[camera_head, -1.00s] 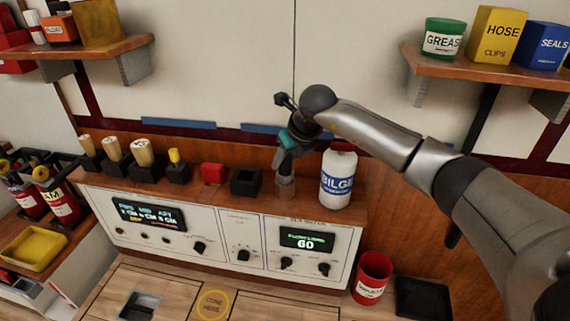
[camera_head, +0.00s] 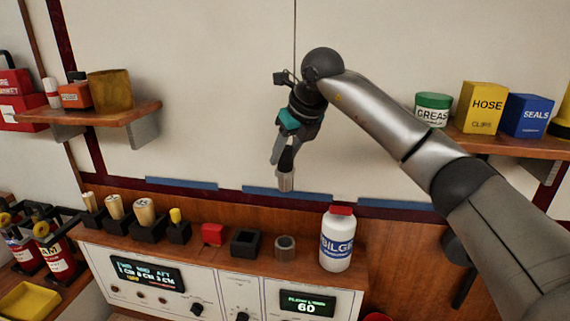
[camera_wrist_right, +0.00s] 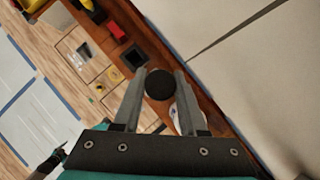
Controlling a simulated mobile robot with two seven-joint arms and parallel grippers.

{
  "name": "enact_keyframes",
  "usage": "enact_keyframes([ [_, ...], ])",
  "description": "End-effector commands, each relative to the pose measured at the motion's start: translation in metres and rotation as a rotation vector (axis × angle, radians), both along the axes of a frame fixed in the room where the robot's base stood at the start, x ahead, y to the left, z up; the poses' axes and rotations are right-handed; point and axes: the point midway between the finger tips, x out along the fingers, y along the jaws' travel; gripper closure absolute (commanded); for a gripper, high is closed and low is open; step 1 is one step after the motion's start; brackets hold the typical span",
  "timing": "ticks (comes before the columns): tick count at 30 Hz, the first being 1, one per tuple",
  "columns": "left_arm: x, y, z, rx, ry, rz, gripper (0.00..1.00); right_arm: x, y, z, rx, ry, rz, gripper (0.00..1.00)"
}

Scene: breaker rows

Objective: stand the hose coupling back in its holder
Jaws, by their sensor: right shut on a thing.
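My right gripper (camera_head: 283,157) points down above the shelf, in front of the white wall. It is shut on the hose coupling (camera_head: 286,181), whose grey metallic lower end hangs clear of the shelf. In the right wrist view the coupling's round black top (camera_wrist_right: 160,84) sits between the fingers. An empty black square holder (camera_head: 245,242) stands on the shelf below. Just right of it is a short grey round piece (camera_head: 285,248) with a darker top; I cannot tell whether it is hollow. A dark shape with teal, possibly my left gripper (camera_wrist_right: 47,163), shows at the right wrist view's lower left.
A white bilge bottle (camera_head: 337,240) with a red cap stands right of the grey piece. A red block (camera_head: 213,234) and several black holders with plugs, one yellow-topped (camera_head: 178,228), are to the left. A shelf with boxes (camera_head: 482,106) is at right. Air around the coupling is clear.

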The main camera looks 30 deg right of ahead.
Motion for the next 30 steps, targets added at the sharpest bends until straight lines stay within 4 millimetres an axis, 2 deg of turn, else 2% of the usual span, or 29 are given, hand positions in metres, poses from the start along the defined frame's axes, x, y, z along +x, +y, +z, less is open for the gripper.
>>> enact_keyframes([
  [3,0.0,0.0,0.008,0.0,0.0,0.0,0.07,0.0,0.0,0.01,0.0,-0.003,0.001,1.0],
  [30,0.0,0.0,0.05,0.001,0.0,0.0,0.07,0.0,0.0,0.055,0.001,-0.004,0.0,1.0],
])
